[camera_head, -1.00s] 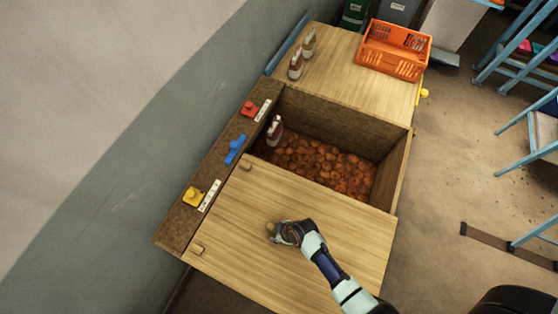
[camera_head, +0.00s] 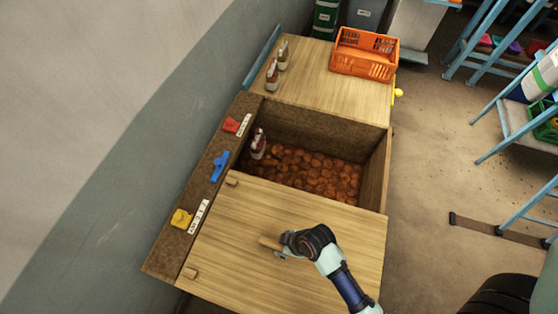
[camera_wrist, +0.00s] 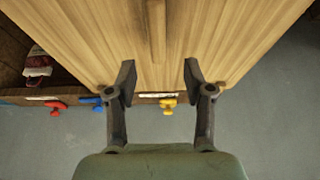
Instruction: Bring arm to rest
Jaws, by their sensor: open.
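My arm comes in from the lower right in the head view. My gripper (camera_head: 282,245) is over the light wooden panel (camera_head: 235,215), at the right end of a short wooden bar handle (camera_head: 268,242). In the wrist view my gripper (camera_wrist: 160,80) is open, with a gap between its two dark fingers and nothing in it. The bar (camera_wrist: 156,30) shows beyond the fingertips, roughly in line with the gap. I cannot tell whether a finger touches it.
Red, blue and yellow pieces line the left ledge. An orange crate (camera_head: 365,53) stands behind. Shelving (camera_head: 480,45) is at right.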

